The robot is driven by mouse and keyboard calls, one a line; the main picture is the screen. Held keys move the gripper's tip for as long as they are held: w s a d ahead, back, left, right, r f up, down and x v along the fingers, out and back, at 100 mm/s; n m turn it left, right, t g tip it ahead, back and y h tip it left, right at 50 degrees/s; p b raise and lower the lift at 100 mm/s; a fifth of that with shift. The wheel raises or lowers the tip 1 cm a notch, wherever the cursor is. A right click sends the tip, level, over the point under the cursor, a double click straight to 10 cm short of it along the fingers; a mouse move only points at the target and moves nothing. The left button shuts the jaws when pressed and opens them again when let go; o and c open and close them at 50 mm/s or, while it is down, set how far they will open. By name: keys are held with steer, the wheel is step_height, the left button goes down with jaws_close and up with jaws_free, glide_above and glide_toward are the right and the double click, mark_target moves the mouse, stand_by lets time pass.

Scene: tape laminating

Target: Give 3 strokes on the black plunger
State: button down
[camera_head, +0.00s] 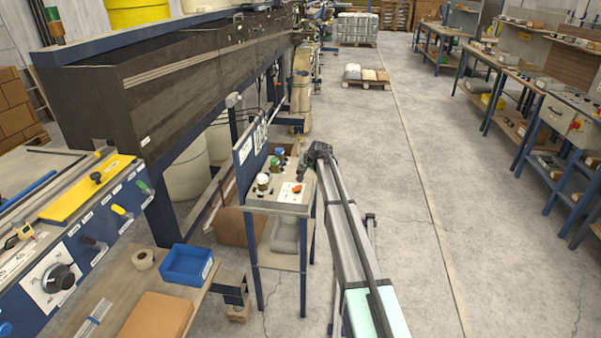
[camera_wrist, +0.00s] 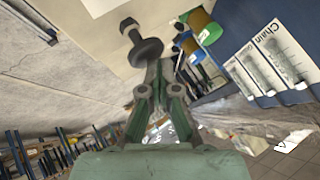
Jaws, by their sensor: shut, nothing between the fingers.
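The black plunger (camera_wrist: 147,51) shows in the wrist view, with a wide round head and a narrower black part behind it, against a pale panel (camera_wrist: 100,8). My gripper (camera_wrist: 158,68) is shut and empty, its fingertips at the lower right edge of the plunger head in the picture. I cannot tell whether they touch it. In the head view my gripper (camera_head: 316,153) is over the right back part of the small blue stand's top (camera_head: 278,205). The plunger is hard to make out there, near or behind the gripper.
The floor to the right (camera_head: 400,200) is clear.

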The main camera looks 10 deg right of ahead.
steer(key=shift+f+b, duration=0.65)
steer(key=shift+f, duration=0.5)
stand_by(0.8)
steer(key=shift+r, duration=0.2)
steer(key=shift+r+p, duration=0.4)
steer(key=shift+r, duration=1.15)
steer(key=shift+r+p, duration=0.7)
steer(key=shift+r, duration=1.85)
